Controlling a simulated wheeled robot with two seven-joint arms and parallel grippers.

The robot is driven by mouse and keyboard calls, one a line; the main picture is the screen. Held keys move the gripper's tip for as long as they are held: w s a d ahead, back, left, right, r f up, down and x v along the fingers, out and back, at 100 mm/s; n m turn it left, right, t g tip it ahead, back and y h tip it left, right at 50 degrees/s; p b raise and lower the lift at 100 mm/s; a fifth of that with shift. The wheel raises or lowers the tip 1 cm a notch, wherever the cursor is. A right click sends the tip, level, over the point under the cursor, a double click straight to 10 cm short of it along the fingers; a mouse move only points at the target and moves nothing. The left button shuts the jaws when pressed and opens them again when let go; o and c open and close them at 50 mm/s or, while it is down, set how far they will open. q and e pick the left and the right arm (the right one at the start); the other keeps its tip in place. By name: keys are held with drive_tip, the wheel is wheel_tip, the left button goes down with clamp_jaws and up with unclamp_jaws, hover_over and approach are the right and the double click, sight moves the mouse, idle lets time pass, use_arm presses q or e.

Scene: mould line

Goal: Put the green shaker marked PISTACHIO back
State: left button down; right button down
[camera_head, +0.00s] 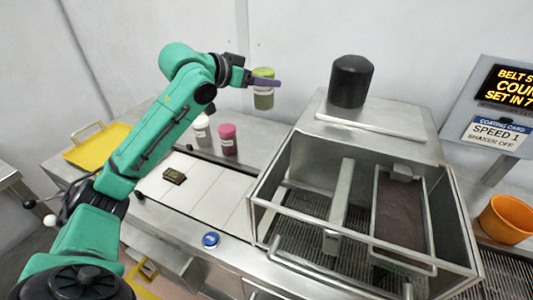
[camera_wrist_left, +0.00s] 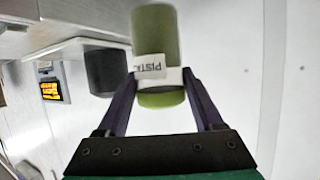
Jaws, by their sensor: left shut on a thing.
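The green shaker (camera_head: 264,101) has a lighter green top and a white label; in the left wrist view (camera_wrist_left: 157,35) the label shows the letters "PISTA", its rest cut off. My left gripper (camera_head: 264,83) is shut around the shaker's middle and holds it about upright, in the air above the back of the counter. In the left wrist view its two dark fingers (camera_wrist_left: 159,78) sit on either side of the shaker at the label. A white shaker (camera_head: 201,132) and a pink shaker (camera_head: 227,141) stand below on the counter, apart from it. My right gripper is not in view.
A metal coating machine (camera_head: 340,195) with a dark cylinder (camera_head: 350,82) stands right of the shaker. A white belt (camera_head: 205,190) carries a dark piece (camera_head: 174,175). A yellow tray (camera_head: 82,155) lies left, an orange pot (camera_head: 508,220) right. A sign (camera_head: 494,132) reads "SPEED 1 SHAKER OFF".

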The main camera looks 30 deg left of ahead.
use_arm(q)
wheel_tip(320, 180, down, 18)
drive_tip(key=shift+f, duration=0.1)
drive_tip(key=shift+f, duration=0.1)
unclamp_jaws()
drive_tip(key=shift+s, duration=0.1)
drive_tip(key=shift+s+a, duration=0.15)
drive_tip(key=shift+s, duration=0.15)
drive_tip(key=b+v, duration=0.1)
drive_tip(key=v, duration=1)
drive_tip(key=shift+s+r, duration=0.15)
drive_tip(key=shift+r, duration=0.15)
